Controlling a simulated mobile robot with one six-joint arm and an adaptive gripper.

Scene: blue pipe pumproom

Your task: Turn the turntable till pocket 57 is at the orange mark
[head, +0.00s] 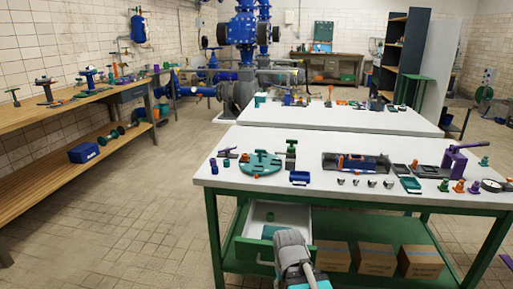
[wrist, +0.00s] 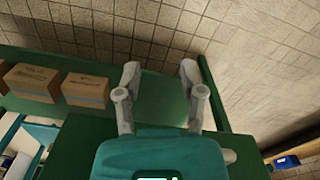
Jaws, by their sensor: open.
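The turntable (head: 262,164) is a flat green disc with small dark and orange parts on it, near the left front of the white workbench. Its pocket numbers are too small to read, so I cannot tell which one is pocket 57. A small orange spot (head: 245,157) shows at its left side; I cannot tell whether it is the orange mark. My gripper (wrist: 160,78) is open and empty in the wrist view, its two grey fingers spread over the green lower shelf (wrist: 157,103). It is low at the bench front, well below and apart from the turntable.
An open drawer (head: 275,233) juts out under the bench, left of my arm. Cardboard boxes (head: 376,258) stand on the lower shelf. Around the turntable are a blue tray (head: 299,177), a green clamp-like piece (head: 291,152) and purple parts (head: 228,153). The floor to the left is clear.

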